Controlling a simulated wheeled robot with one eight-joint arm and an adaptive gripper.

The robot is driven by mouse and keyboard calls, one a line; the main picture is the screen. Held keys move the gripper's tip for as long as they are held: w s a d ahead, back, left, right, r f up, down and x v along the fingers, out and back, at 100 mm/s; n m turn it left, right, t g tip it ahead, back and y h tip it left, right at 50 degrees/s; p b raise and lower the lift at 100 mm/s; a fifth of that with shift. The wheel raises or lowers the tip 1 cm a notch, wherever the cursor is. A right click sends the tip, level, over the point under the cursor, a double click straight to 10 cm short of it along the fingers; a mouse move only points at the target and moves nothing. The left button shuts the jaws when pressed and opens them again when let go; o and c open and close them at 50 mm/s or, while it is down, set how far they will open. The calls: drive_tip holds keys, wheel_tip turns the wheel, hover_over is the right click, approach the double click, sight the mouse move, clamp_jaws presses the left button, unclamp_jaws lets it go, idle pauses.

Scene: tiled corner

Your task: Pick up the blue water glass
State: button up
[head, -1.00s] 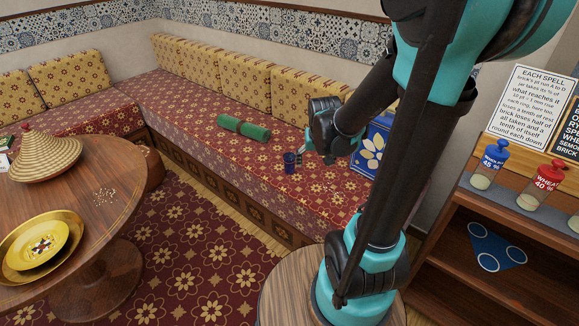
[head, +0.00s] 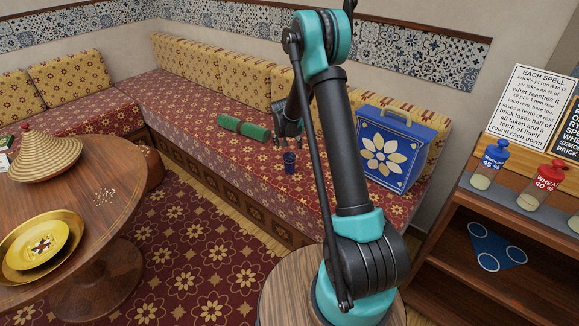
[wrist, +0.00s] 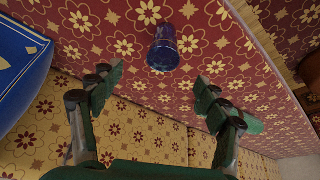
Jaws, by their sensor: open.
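The blue water glass (head: 289,163) stands upright on the red patterned bench seat, in front of my arm's reach in the head view. In the wrist view the glass (wrist: 163,48) shows as a dark blue tumbler at the upper middle, beyond the fingertips and between their lines. My gripper (head: 282,140) is just behind and above the glass in the head view, apart from it. In the wrist view my gripper (wrist: 158,88) has its two green fingers spread wide with nothing between them.
A green rolled bolster (head: 244,128) lies on the bench (head: 190,104) left of the glass. A blue box with a flower (head: 388,152) stands to the right. Yellow cushions (head: 218,70) line the back. A round table (head: 110,215) is at the left, a shelf (head: 480,255) at the right.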

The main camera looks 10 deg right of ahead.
sight(290, 163)
drive_tip(key=x, duration=1.3)
drive_tip(key=shift+w+a, duration=0.15)
drive_tip(key=shift+w, duration=0.25)
drive_tip(key=shift+w+x, duration=0.15)
drive_tip(key=shift+x, duration=1.2)
drive_tip(key=shift+w+x, duration=0.1)
drive_tip(key=shift+x, duration=1.25)
drive_tip(key=shift+a+r, duration=0.1)
drive_tip(key=c, duration=1.4)
